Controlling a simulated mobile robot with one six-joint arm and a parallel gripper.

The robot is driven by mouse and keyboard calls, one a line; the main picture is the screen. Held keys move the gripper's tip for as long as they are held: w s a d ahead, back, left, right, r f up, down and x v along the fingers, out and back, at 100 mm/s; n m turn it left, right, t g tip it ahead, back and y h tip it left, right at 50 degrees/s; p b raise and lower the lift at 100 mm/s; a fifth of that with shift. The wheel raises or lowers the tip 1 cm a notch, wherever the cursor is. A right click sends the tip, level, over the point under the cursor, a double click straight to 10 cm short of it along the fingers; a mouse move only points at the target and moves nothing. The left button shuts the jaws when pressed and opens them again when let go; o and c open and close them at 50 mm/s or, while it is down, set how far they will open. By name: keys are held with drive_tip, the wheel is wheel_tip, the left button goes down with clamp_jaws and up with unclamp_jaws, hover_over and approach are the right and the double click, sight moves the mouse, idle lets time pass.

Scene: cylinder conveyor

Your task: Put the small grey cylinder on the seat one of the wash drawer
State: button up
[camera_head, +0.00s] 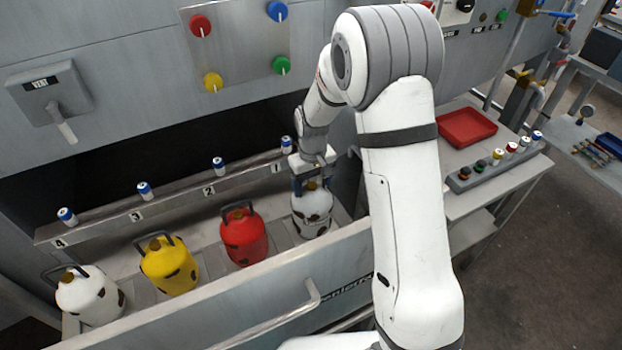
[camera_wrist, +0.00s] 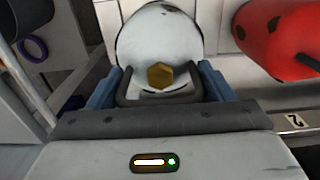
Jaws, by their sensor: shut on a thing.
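The small grey cylinder (camera_head: 311,217), pale grey-white with dark patches, is upright at the right end of the wash drawer (camera_head: 225,306), by the label 1. My gripper (camera_head: 312,187) is above it, shut on its top handle. In the wrist view the blue fingers of my gripper (camera_wrist: 157,92) are on either side of the dark handle, with the brass valve of the grey cylinder (camera_wrist: 160,35) between them. I cannot tell whether its base rests fully on seat one.
A red cylinder (camera_head: 243,238), a yellow cylinder (camera_head: 169,267) and another grey-white cylinder (camera_head: 90,297) stand to the left in the drawer. Small blue-capped bottles line the numbered rail (camera_head: 175,205) behind. A red tray (camera_head: 467,127) is on the side table at right.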

drive_tip(key=shift+r, duration=0.1)
drive_tip(key=o, duration=2.1)
drive_tip(key=shift+f, duration=0.2)
drive_tip(key=shift+c, duration=0.2)
wheel_tip(320, 180, up, 12)
drive_tip(key=shift+r, duration=0.15)
